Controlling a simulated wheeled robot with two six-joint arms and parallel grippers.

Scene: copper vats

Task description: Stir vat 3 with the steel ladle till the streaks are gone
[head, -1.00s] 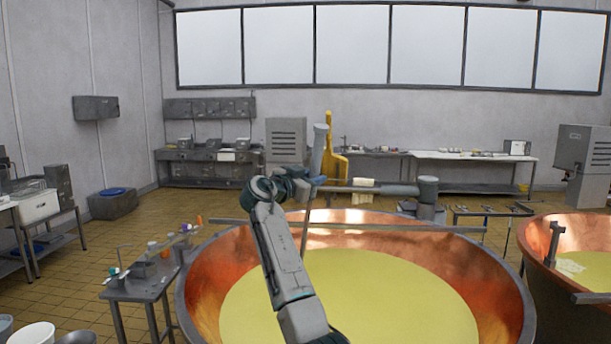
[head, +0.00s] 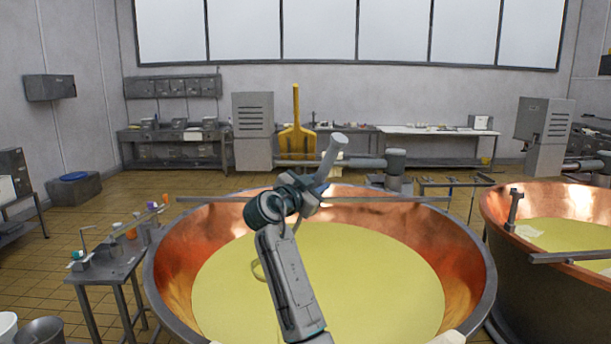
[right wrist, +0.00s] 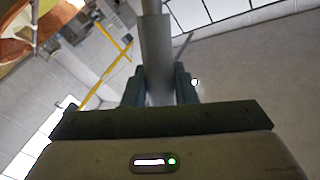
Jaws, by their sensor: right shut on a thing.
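A large copper vat (head: 455,250) full of smooth yellow liquid stands in front of me; no number shows on it. I see no clear streaks on its surface. My right gripper (head: 308,196) is above the vat, shut on the grey handle of the steel ladle (head: 331,153). The handle leans, its top to the right. It also shows between the fingers in the right wrist view (right wrist: 156,50). The ladle's lower part is mostly hidden behind my arm. A thin curved edge shows at the liquid left of the arm; I cannot tell if it is the bowl. My left gripper is out of view.
A grey bar (head: 400,199) crosses the vat's far side. A second copper vat (head: 500,205) with pale patches on its liquid stands close on the right. A small metal table (head: 112,268) with small items stands left. Tiled floor lies behind.

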